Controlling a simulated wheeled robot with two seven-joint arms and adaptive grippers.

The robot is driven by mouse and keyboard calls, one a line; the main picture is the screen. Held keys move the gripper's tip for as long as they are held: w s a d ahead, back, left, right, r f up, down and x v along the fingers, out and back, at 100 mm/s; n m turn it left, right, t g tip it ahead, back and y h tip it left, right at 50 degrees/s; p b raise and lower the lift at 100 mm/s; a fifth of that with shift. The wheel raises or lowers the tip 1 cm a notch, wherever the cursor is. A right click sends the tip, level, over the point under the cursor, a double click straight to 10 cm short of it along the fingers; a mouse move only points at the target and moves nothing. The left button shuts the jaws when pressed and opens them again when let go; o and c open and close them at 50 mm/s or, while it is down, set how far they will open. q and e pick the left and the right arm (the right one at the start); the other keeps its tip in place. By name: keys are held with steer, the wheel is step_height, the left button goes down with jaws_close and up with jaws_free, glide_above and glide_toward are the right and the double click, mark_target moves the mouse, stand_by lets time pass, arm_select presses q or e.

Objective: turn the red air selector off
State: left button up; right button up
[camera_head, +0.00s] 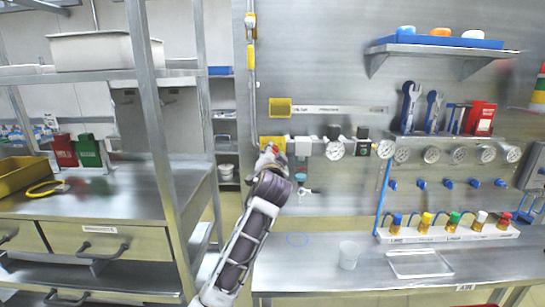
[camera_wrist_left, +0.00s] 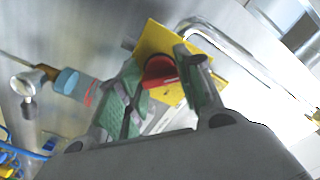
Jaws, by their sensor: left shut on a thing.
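The red air selector (camera_wrist_left: 158,70) is a red knob with a lever on a yellow plate (camera_wrist_left: 150,42), seen in the left wrist view. In the head view the yellow plate (camera_head: 279,141) is on the back wall panel, left of the gauges, partly covered by my gripper. My left gripper (camera_head: 271,152) reaches up to it from below. In the wrist view its green-padded fingers (camera_wrist_left: 168,95) are on either side of the red lever and shut on it. The lever's exact angle is hard to tell. My right gripper is not in view.
Gauges (camera_head: 334,149) and valves line the wall to the right of the plate. A second yellow plate (camera_head: 280,108) is above. A clear cup (camera_head: 348,254) and a tray (camera_head: 418,264) are on the bench below. A metal rack post (camera_head: 150,110) stands left of my arm.

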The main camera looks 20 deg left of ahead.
arm_select(q)
steer(key=shift+f, duration=0.15)
steer(key=o, duration=1)
steer(key=shift+o, duration=0.2)
steer(key=v, duration=1.2)
